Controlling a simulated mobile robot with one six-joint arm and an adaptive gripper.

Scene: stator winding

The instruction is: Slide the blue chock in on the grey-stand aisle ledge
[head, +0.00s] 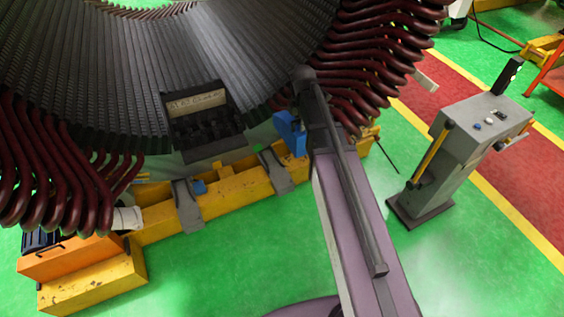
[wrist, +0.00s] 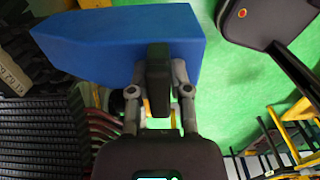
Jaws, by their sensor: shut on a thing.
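The blue chock (head: 289,135) is in the head view, just left of the end of my arm and above the yellow beam. In the wrist view the blue chock (wrist: 90,45) fills the upper left, its pointed end to the left. My gripper (wrist: 158,80) is shut on it near its blunt right end. My arm hides most of the gripper in the head view. The yellow ledge beam (head: 235,195) runs under the stator, and its right part passes behind my arm. The grey stand (head: 455,165) is on the right. Whether the chock touches the beam cannot be told.
The dark stator (head: 110,70) with dark red coil ends (head: 375,60) stands over the beam. A black labelled box (head: 205,125) is at its middle. Green floor is clear between my arm and the stand.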

